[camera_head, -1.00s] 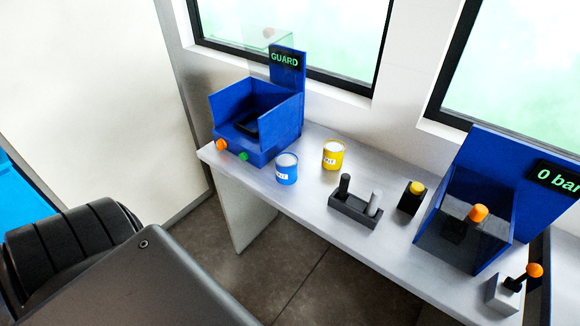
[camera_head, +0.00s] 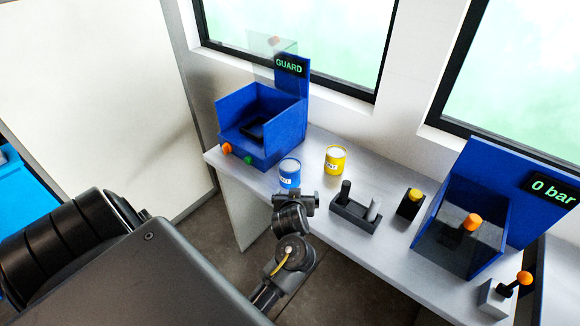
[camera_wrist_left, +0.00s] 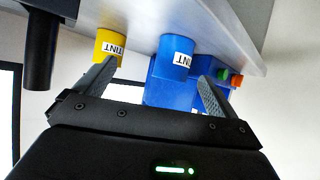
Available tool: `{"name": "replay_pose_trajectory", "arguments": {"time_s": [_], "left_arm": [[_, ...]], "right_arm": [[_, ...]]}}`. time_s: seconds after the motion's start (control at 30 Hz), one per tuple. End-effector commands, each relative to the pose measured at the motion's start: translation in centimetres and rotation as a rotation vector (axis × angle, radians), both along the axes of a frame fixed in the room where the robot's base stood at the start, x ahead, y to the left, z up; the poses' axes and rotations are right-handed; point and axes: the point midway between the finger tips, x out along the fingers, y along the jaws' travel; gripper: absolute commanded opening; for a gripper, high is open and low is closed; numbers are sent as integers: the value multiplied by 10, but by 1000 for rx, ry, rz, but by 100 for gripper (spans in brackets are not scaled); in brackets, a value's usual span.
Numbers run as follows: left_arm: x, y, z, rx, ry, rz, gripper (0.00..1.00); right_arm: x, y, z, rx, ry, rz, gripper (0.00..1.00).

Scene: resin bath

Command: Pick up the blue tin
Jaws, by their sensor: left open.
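The blue tin (camera_head: 289,170) stands upright on the grey bench near its front edge, with a white label. Whether either finger touches the tin cannot be told. My right gripper is not in view.
A yellow tin (camera_head: 335,160) stands close to the right of the blue one. A blue guard box (camera_head: 262,115) is behind left. A dark holder (camera_head: 354,215), a yellow button (camera_head: 415,194) and a blue pressure box (camera_head: 465,220) stand further right on the bench.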

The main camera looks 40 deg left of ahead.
Motion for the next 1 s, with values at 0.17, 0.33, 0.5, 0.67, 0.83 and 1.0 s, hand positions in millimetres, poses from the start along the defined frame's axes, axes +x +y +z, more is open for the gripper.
{"name": "replay_pose_trajectory", "arguments": {"time_s": [0.17, 0.33, 0.5, 0.67, 0.83, 1.0], "left_arm": [[16, 19, 17, 52, -40, 167, 95], [17, 26, 21, 74, -42, 221, 95], [24, 33, 11, 75, -43, 221, 95], [39, 49, -1, 76, -44, 220, 95], [49, 59, -6, 75, -44, 219, 95], [51, 62, -4, 73, -42, 218, 95]], "right_arm": [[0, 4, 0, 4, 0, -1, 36], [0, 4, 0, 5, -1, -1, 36], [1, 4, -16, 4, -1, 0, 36], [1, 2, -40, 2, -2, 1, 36], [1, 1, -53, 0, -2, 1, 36], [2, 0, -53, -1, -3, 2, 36]]}}
